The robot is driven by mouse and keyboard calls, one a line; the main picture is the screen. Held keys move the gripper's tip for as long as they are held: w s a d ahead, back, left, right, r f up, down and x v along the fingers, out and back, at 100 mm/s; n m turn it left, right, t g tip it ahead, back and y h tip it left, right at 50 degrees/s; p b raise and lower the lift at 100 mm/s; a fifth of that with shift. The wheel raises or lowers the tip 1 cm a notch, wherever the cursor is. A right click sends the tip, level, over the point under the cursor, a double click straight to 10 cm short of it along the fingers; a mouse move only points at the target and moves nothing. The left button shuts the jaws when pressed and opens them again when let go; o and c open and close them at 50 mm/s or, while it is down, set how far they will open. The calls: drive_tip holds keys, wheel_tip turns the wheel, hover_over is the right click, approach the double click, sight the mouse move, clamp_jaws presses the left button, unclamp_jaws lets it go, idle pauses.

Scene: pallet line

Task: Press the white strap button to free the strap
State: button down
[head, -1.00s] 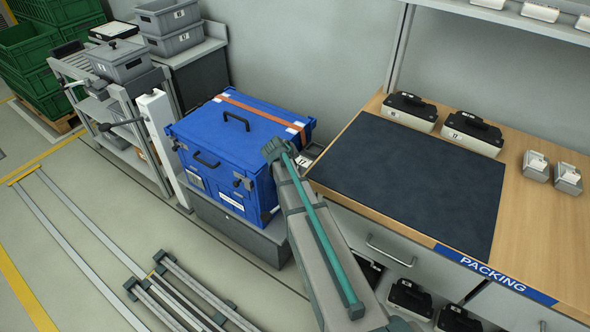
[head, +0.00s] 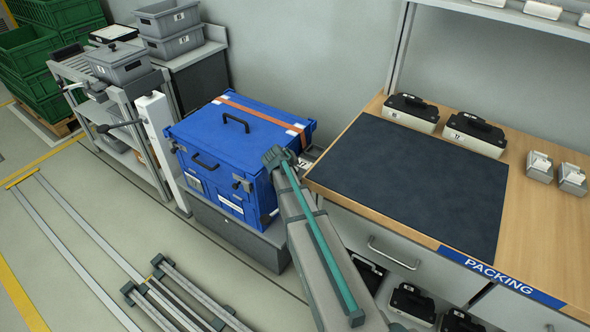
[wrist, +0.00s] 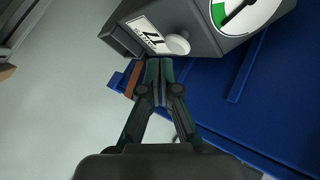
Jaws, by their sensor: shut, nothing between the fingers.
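In the wrist view, a white round button (wrist: 178,45) sits on the face of a grey housing (wrist: 203,30), beside a white label and a round gauge with a green band. My gripper (wrist: 158,63) is shut and empty, its fingertips just below and left of the button in the picture; I cannot tell whether they touch it. A short piece of orange-brown strap (wrist: 131,82) shows left of the fingertips. In the head view, the strap (head: 262,113) runs across the lid of the blue case (head: 215,133). The gripper and button are not discernible there behind my arm.
The blue case stands on a grey base (head: 235,237) against the wall. The packing table (head: 548,215) with a dark mat (head: 415,185) is right of my arm. A white post (head: 160,143) stands left of the case. Rails (head: 80,245) run along the floor.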

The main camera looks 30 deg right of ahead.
drive_tip(key=shift+f, duration=0.15)
idle(0.7)
drive_tip(key=shift+f+b, duration=0.3)
drive_tip(key=shift+b, duration=0.2)
drive_tip(key=shift+f+b, duration=0.55)
drive_tip(key=shift+f, duration=0.1)
idle(0.7)
drive_tip(key=shift+r, duration=0.2)
drive_tip(key=shift+r+p, duration=0.45)
drive_tip(key=shift+r, duration=0.45)
drive_tip(key=shift+r+p, duration=1.2)
drive_tip(key=shift+r, duration=1.35)
drive_tip(key=shift+s+f, duration=0.1)
